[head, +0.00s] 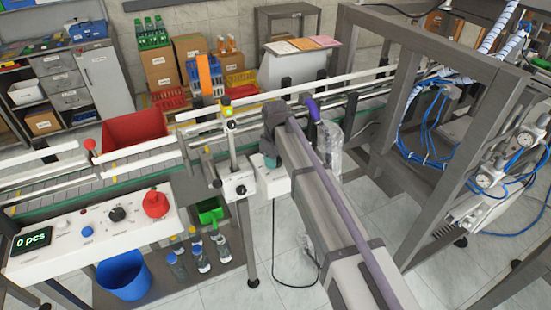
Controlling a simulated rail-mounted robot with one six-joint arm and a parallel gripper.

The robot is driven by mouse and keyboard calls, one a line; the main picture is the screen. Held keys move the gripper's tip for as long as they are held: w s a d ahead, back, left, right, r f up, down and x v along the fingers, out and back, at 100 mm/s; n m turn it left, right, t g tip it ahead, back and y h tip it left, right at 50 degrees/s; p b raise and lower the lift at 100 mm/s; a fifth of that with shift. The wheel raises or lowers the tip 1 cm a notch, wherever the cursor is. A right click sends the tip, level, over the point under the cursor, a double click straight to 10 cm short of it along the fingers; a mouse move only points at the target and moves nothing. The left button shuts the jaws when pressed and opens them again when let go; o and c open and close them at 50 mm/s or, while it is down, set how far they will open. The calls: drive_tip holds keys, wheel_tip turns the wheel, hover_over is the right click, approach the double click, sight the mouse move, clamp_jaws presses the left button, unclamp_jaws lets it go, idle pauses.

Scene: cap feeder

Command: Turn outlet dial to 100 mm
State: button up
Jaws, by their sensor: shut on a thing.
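My arm reaches in from the bottom right, and my gripper (268,152) is at its far end, by the conveyor's near edge. The gripper is shut, with its fingertips mostly hidden by my own arm. It is at a white box (272,186) that the arm partly covers. The outlet dial is not clearly visible; it seems to be under the gripper, and its setting cannot be read. Left of it, a second white box (238,188) on a post carries a small dark dial (240,190), uncovered and apart from the gripper.
The conveyor (60,190) with white rails runs behind the boxes, with a red bin (137,134) at it. A control panel (95,236) showing 0 pcs, a blue bucket (124,275) and bottles (199,257) are front left. A grey frame (405,60) with blue hoses stands right.

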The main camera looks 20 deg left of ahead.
drive_tip(key=m, duration=0.4)
drive_tip(key=shift+m, duration=0.3)
drive_tip(key=m, duration=0.9)
drive_tip(key=shift+m, duration=1.9)
drive_tip(key=o, duration=0.9)
wheel_tip(320, 180, up, 11)
drive_tip(key=p, duration=1.1)
